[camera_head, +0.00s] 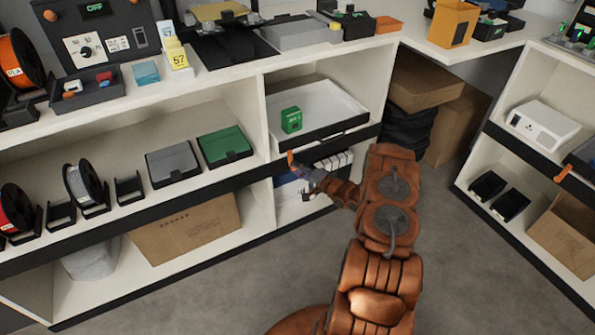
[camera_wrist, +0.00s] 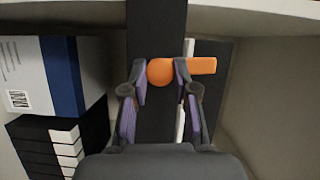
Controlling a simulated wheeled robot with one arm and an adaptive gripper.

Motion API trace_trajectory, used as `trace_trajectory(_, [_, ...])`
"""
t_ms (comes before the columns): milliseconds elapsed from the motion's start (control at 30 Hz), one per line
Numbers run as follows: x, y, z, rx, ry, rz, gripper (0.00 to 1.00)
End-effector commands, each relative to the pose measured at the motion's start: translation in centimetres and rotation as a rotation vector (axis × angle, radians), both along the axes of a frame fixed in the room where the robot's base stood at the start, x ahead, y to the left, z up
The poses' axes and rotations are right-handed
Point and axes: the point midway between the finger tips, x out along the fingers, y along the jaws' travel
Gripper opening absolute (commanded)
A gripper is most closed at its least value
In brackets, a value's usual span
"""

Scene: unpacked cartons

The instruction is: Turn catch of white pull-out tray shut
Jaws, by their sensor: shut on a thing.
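The white pull-out tray (camera_head: 325,110) sits in the upper bay of the shelf unit in the head view, with a green box (camera_head: 291,120) on it. Its orange catch (camera_head: 290,158) is on the dark strip below the tray's left end. In the wrist view the catch (camera_wrist: 160,72) shows a round hub on a dark upright strip, with its lever pointing right. My gripper (camera_wrist: 161,80) is shut on the catch, one finger on each side of the hub. In the head view my gripper (camera_head: 296,168) reaches it from the lower right and partly hides that area.
Below the strip, the lower bay holds black-and-white boxes (camera_wrist: 45,145) and a blue-and-white box (camera_wrist: 62,75). Another orange catch (camera_head: 562,173) is on the right-hand shelf. Cardboard boxes (camera_head: 428,82) fill the corner. The grey floor (camera_head: 220,285) in front is clear.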

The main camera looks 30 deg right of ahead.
Motion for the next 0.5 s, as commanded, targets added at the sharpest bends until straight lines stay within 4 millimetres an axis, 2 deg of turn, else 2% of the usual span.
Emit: trace_trajectory(500, [0.00,-0.21,-0.02,0.103,-0.011,-0.006,0.00])
